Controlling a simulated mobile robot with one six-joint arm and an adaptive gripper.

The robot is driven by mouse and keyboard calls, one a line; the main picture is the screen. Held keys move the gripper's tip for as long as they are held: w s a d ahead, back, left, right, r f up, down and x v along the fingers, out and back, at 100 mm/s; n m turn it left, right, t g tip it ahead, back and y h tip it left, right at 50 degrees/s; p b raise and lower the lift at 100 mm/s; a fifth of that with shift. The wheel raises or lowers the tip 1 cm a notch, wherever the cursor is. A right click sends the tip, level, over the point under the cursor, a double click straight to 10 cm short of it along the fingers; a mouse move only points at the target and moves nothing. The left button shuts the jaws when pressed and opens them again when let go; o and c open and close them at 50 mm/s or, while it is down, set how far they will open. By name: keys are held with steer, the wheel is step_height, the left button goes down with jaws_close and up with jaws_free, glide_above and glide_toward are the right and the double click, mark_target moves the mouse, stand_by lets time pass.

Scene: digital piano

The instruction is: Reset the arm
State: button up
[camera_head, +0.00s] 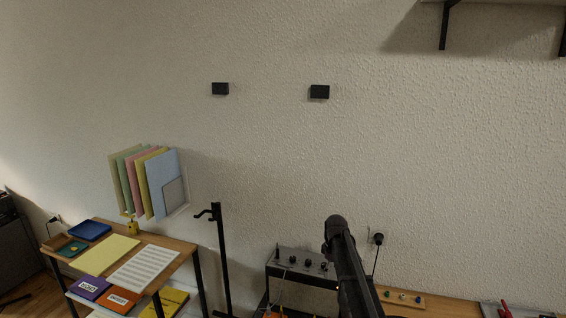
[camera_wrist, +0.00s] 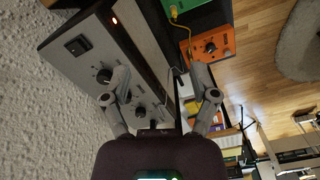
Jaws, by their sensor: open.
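My gripper (camera_wrist: 160,92) shows in the wrist view with its two grey fingers spread apart and nothing between them. Its fingers overlap the view of a grey device (camera_wrist: 80,46) with a black switch, knobs and a lit orange lamp; I cannot tell whether they touch it. In the head view, my dark arm rises at the lower middle, in front of the wall and just right of a grey box with knobs (camera_head: 300,262). The gripper itself cannot be made out there.
An orange box (camera_wrist: 211,46) and a green box (camera_wrist: 190,5) with a yellow cable lie beyond the fingers. A wooden table (camera_head: 181,244) with papers stands at the left, near a black stand (camera_head: 222,260). A wooden surface (camera_head: 455,308) lies at lower right.

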steer(key=s+f+m+b, duration=0.3)
steer(key=s+m, duration=0.2)
steer(key=s, duration=0.9)
steer(key=s+f+m+b, duration=0.4)
steer(key=s+m, duration=0.1)
steer(key=s, duration=1)
steer(key=shift+s+a, duration=0.15)
steer(key=shift+s, duration=0.05)
